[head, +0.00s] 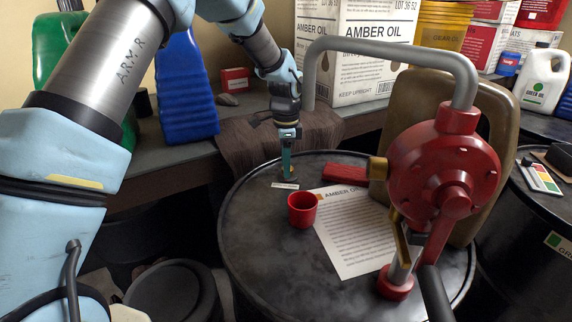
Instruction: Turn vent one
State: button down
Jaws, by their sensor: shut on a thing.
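My gripper (288,172) reaches down from above to the far left part of the black drum top (262,262). Its teal fingers are shut on a small dark vent cap (290,178) at the drum surface. The fingers hide most of the cap, and I cannot tell how far it is turned. A small white label strip (285,186) lies just in front of it; its print is too small to read.
A red cup (302,210), a paper sheet (352,232) and a red block (345,174) lie on the drum. A red hand pump (440,170) with a grey spout rises at right, before a brown jerrycan (490,110). Amber oil boxes (365,60) stand behind.

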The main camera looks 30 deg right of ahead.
jog(key=shift+c, duration=2)
grip_release()
jog(key=shift+r, duration=0.15)
notch_tip(320, 180, up, 10)
jog(key=b, duration=0.2)
jog(key=shift+r+b, duration=0.25)
jog(key=shift+b, duration=0.05)
